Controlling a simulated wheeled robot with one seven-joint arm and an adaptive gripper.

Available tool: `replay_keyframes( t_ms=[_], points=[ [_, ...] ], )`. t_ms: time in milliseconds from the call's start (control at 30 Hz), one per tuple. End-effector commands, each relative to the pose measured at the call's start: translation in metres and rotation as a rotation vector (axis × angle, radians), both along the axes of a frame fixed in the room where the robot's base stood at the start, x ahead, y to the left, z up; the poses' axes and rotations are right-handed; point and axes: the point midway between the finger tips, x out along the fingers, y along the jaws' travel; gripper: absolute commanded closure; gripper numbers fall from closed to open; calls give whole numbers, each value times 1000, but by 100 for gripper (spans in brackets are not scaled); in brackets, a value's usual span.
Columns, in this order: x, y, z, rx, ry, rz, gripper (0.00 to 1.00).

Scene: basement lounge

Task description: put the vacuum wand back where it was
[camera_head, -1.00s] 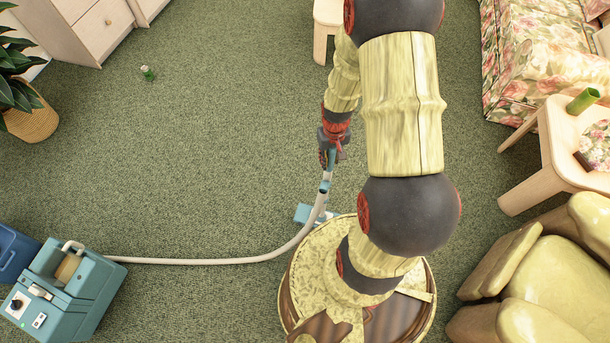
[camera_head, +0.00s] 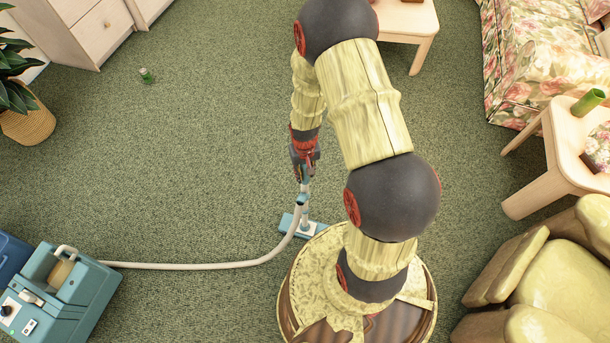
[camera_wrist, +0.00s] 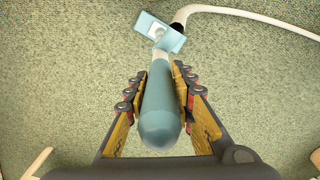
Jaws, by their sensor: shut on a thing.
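The vacuum wand (camera_head: 304,190) stands roughly upright over the carpet, with its blue floor head (camera_head: 299,226) low beside my base. A pale hose (camera_head: 215,265) runs from it to the blue-green vacuum body (camera_head: 60,290) at the lower left. My gripper (camera_head: 304,165) is shut on the wand's upper end. In the wrist view, the wand's rounded blue handle (camera_wrist: 160,112) lies between the two fingers of my gripper (camera_wrist: 160,95). The floor head (camera_wrist: 160,32) shows beyond it. I cannot tell whether the floor head touches the carpet.
Open carpet (camera_head: 210,140) lies left of my arm. A potted plant (camera_head: 28,115) and drawers (camera_head: 90,30) stand at the left. A side table (camera_head: 555,150), floral sofa (camera_head: 535,55) and armchair (camera_head: 545,275) are at the right.

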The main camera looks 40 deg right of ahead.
Motion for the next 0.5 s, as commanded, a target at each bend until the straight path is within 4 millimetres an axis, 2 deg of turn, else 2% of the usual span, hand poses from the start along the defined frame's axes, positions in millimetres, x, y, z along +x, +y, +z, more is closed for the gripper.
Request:
replay_keyframes(
  t_ms=[33,100,467,500],
  points=[
    [1,0,-8,-1,-2,0,100],
    [2,-1,-11,-1,-3,0,100],
    [1,-1,-12,-1,-3,0,100],
    [0,0,-13,0,-1,0,74]
  ],
)
